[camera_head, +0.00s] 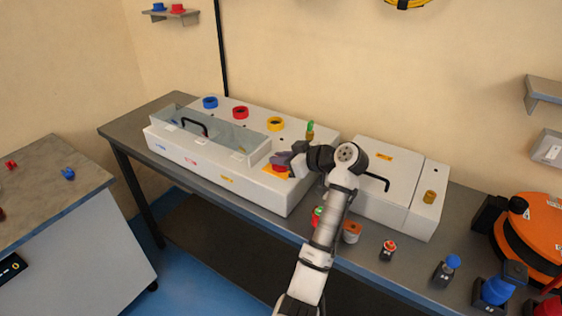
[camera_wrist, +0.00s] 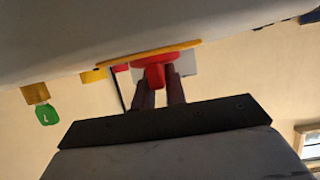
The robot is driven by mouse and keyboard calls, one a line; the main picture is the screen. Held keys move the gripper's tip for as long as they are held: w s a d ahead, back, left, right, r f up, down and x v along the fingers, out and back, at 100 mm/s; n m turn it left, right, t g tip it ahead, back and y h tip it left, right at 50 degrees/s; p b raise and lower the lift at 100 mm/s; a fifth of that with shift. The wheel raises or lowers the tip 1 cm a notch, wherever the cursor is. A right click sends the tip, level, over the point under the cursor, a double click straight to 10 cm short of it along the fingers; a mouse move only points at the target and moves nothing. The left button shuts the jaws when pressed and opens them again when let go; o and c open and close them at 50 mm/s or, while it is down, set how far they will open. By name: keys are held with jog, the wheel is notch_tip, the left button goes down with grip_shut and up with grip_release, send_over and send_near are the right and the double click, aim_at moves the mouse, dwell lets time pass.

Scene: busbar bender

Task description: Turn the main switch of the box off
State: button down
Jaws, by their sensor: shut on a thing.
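The box (camera_head: 190,160) is a long white unit on the table with a clear lidded bay. Its main switch is a red knob on a yellow plate (camera_head: 273,172) at the box's right end. In the wrist view, the red switch (camera_wrist: 154,72) projects from the yellow plate (camera_wrist: 185,46). My gripper (camera_head: 285,161) is at the switch; the wrist view shows its two fingers (camera_wrist: 158,95) closed around the red handle. In the head view, my gripper hides part of the switch, and its exact turn angle is hard to tell.
A second white box (camera_head: 385,178) with a black handle is to the right. Several small devices, including an orange-topped one (camera_head: 388,247), line the table's front edge. An orange reel (camera_head: 530,235) is at far right.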

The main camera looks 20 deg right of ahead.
dwell(0.4)
jog(key=c, duration=1.4)
grip_release()
jog(key=shift+c, duration=0.2)
jog(key=b+v, duration=0.3)
jog(key=v, duration=1)
jog(key=shift+s+d+b, duration=0.15)
jog(key=shift+d+b, duration=0.2)
jog(key=shift+b, duration=0.05)
jog(key=shift+r, duration=0.15)
